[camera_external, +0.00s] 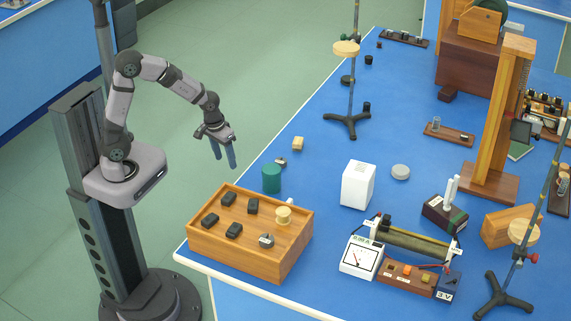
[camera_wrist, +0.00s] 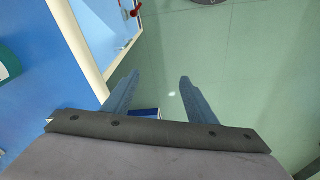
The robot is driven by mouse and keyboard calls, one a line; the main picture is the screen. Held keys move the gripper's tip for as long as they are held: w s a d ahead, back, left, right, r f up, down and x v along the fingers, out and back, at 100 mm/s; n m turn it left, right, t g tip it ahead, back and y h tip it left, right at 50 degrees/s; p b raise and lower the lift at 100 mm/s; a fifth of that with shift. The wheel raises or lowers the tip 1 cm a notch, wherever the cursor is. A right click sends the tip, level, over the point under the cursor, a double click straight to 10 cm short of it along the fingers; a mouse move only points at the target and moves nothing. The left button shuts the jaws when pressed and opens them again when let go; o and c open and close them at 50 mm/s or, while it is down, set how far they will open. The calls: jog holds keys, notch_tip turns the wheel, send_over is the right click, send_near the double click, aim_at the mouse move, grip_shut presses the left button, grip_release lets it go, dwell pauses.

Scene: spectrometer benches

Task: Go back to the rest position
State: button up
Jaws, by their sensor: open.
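My gripper (camera_external: 223,152) hangs beyond the left edge of the blue bench (camera_external: 310,150), over the green floor, with its fingers pointing down. In the wrist view my gripper (camera_wrist: 155,92) shows two blue-grey fingers set apart, with nothing between them but floor and a small blue patch. It is open and empty. My arm is bent, reaching up and then down to the right. No object touches the fingers.
A wooden tray (camera_external: 240,263) with several dark blocks sits at the bench's near left corner. A green cylinder (camera_external: 271,179) stands right of my gripper, near the edge. A white block (camera_external: 357,185) and a clamp stand (camera_external: 346,124) are farther right. Floor space around my gripper is clear.

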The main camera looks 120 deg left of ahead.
jog(key=w+d+r+m+h, duration=0.1)
jog(key=w+d+m, duration=0.2)
jog(key=d+m, duration=0.9)
jog(key=s+d+m+p, duration=0.1)
jog(key=s+d, duration=0.2)
jog(key=d, duration=0.5)
jog(key=s+d+m+p, duration=0.1)
jog(key=s+d+m, duration=0.15)
jog(key=d, duration=0.55)
notch_tip(320, 180, up, 12)
jog(key=p, duration=1.1)
jog(key=shift+r+n+g+h, duration=0.15)
jog(key=shift+n+g+h, duration=0.25)
jog(key=shift+n, duration=0.05)
